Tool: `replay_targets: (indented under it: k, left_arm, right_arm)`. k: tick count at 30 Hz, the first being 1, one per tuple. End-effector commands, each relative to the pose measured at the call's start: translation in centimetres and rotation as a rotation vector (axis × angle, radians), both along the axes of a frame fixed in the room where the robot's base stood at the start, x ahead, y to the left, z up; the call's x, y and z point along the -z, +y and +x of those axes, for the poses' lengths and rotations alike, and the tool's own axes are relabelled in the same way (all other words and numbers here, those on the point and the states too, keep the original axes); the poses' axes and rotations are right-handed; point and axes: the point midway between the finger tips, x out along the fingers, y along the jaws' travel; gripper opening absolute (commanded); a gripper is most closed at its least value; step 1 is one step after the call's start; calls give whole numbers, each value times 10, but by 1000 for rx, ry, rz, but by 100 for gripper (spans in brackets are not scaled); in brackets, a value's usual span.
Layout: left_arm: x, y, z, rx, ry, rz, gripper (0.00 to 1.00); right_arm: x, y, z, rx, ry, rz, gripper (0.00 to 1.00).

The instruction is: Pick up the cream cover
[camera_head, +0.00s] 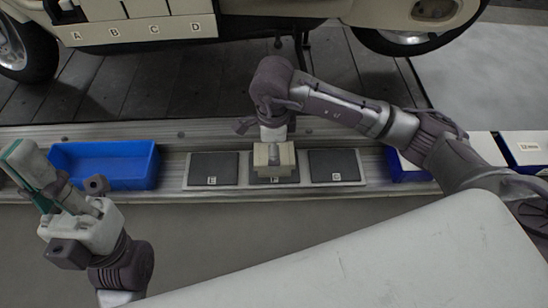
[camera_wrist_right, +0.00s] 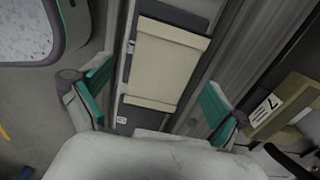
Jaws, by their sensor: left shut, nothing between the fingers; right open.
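The cream cover (camera_head: 274,162) is a blocky beige piece on the dark middle pad marked F on the conveyor. In the right wrist view it is a pale rectangular panel (camera_wrist_right: 168,64) with a separate-looking strip below it. My right gripper (camera_head: 272,128) is above the cover in the head view, where its fingers are largely hidden. The right wrist view shows this gripper (camera_wrist_right: 157,82) open, its teal-padded fingers on either side of the cover with gaps. My left gripper (camera_head: 22,158) is shut and empty at the far left, away from the cover.
Dark pads E (camera_head: 214,168) and G (camera_head: 334,166) flank the middle pad and look empty. A blue bin (camera_head: 105,166) stands at left. White-topped blue containers (camera_head: 524,147) stand at right. A cream vehicle body (camera_head: 145,28) with lettered panels overhangs the back.

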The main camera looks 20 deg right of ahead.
Motion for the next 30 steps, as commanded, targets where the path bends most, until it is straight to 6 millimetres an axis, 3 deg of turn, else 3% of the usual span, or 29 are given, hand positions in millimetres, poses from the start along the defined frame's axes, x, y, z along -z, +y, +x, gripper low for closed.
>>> replay_targets:
  k: [5,10,18,30]
  left_arm:
    - [15,0,0,0,4,1,0]
    - [8,-1,5,-3,-46,4,0]
    - [3,-2,6,-3,-52,5,0]
    - [3,-2,6,-2,-51,5,0]
  right_arm:
    - [22,-1,0,2,3,0,98]
    - [47,-2,0,1,3,1,98]
    - [50,-2,1,1,0,1,98]
    - [50,-2,1,0,0,1,33]
